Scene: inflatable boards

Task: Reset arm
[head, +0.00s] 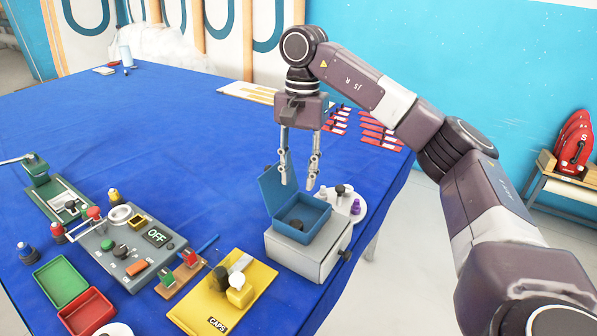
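My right arm reaches in from the right side of the head view. Its gripper (299,184) points down with its two fingers apart and nothing between them. It hangs above an open blue box (312,222), in front of or close to the raised blue lid. The blue box sits on a grey block (300,258) with a dark knob on its side. I cannot tell the exact height of the fingertips above the box. My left gripper does not show.
The blue table (170,130) holds a control panel (125,245) reading OFF, a yellow CAPS board (222,300), green (62,280) and red (87,312) boxes, and a white round stand (345,205). Red tagged pieces (378,130) lie behind. The table's left and far middle is clear.

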